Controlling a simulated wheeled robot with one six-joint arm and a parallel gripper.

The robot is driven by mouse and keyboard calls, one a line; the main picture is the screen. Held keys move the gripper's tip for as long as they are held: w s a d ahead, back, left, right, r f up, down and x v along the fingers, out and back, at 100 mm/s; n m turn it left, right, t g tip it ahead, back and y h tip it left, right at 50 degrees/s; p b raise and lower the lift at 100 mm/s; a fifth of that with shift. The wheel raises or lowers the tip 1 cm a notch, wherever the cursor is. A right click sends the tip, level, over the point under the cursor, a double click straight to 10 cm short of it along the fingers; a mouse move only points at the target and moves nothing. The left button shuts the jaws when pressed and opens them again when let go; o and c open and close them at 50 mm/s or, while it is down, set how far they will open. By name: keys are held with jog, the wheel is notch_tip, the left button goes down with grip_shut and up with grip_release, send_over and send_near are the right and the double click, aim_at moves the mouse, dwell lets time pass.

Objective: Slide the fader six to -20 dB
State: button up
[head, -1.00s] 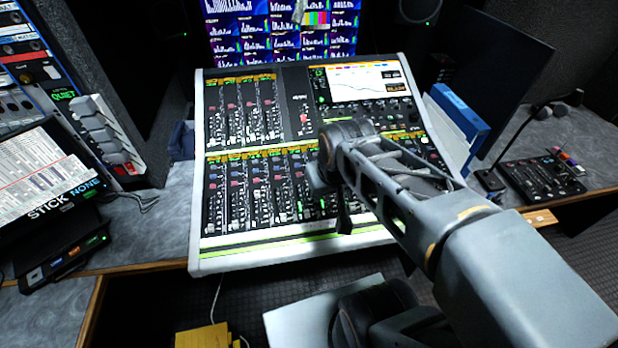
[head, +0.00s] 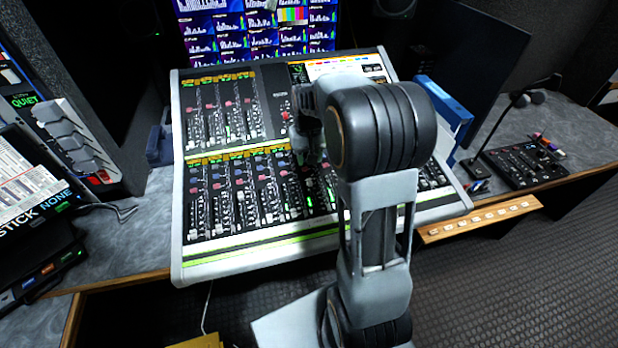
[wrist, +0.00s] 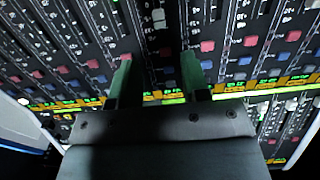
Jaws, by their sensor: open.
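The mixing console (head: 180,250) has an upper and a lower bank of fader strips. In the head view my gripper (head: 306,155) is over the lower bank, right of its middle, and with my arm it hides several strips. In the wrist view my gripper (wrist: 157,57) is open, with two green fingers apart over the console face. A pale fader cap (wrist: 158,18) lies beyond the fingertips, in line with the gap between them. Nothing is held. I cannot read which strip is number six or the cap's dB mark.
Neighbouring strips carry red and blue buttons (wrist: 208,46) close to the fingers. A blue binder (head: 452,101) stands right of the console. A small control box (head: 525,165) is on the right counter. A monitor wall (head: 262,30) is behind.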

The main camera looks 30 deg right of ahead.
aim_at(309, 179)
notch_tip(309, 179, down, 9)
jog(key=shift+f, duration=0.1)
dwell(0.3)
grip_shut()
dwell(0.4)
